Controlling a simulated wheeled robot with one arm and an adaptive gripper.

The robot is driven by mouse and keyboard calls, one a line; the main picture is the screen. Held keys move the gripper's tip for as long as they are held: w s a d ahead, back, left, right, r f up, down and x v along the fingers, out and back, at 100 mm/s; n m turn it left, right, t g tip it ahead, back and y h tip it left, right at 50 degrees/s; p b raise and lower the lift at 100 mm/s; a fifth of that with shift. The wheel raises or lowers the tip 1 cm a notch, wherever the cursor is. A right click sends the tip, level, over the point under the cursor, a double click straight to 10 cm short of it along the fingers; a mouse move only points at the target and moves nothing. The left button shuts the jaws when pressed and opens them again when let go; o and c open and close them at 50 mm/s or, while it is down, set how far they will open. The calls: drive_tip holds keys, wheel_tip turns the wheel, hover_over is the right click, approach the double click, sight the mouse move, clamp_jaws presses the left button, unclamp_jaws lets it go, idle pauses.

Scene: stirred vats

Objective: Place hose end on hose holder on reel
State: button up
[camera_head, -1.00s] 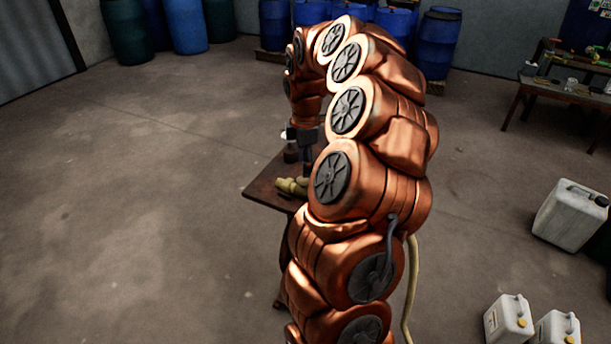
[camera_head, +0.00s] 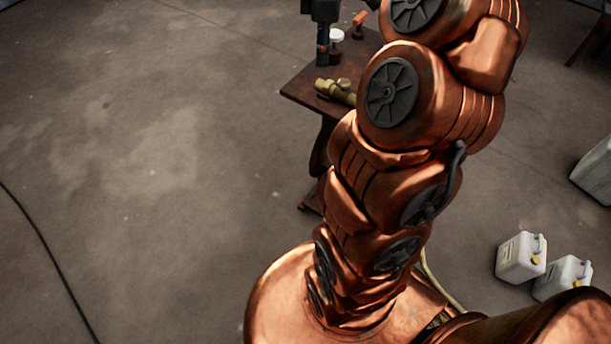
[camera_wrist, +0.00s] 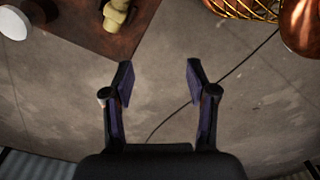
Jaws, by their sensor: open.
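A brass-yellow fitting (camera_head: 336,90), which looks like the hose end, lies on a small brown table (camera_head: 300,88). It also shows at the top edge of the wrist view (camera_wrist: 117,15), cut off by the frame. My gripper (camera_wrist: 159,75) is open and empty, with bare floor between its fingers and the fitting beyond the left finger. In the head view its dark body shows at the top, by the table. A yellow coiled or latticed thing (camera_wrist: 243,8) is at the wrist view's top right, possibly the hose on the reel. No hose holder can be made out.
A white-topped round item (camera_head: 336,36) and an orange-topped item (camera_head: 359,19) stand on the table. Two white canisters (camera_head: 521,257) (camera_head: 563,278) and a larger pale container (camera_head: 594,172) stand on the right. A dark cable (camera_head: 42,240) crosses otherwise clear floor on the left.

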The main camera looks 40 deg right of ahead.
drive_tip(key=s+a+m, duration=0.2)
drive_tip(key=s+a, duration=0.3)
drive_tip(key=a, duration=0.4)
drive_tip(key=s+a+m, duration=0.1)
drive_tip(key=s+a, duration=0.3)
drive_tip(key=a, duration=0.4)
drive_tip(key=s+a+f+m+g, duration=0.1)
drive_tip(key=s+a+f+m, duration=0.2)
drive_tip(key=s, duration=0.4)
drive_tip(key=s+a+f+m, duration=0.3)
drive_tip(key=s+m, duration=0.1)
drive_tip(key=s, duration=0.4)
drive_tip(key=shift+a+f+g, duration=0.25)
drive_tip(key=shift+a+g, duration=0.1)
drive_tip(key=shift+g, duration=0.05)
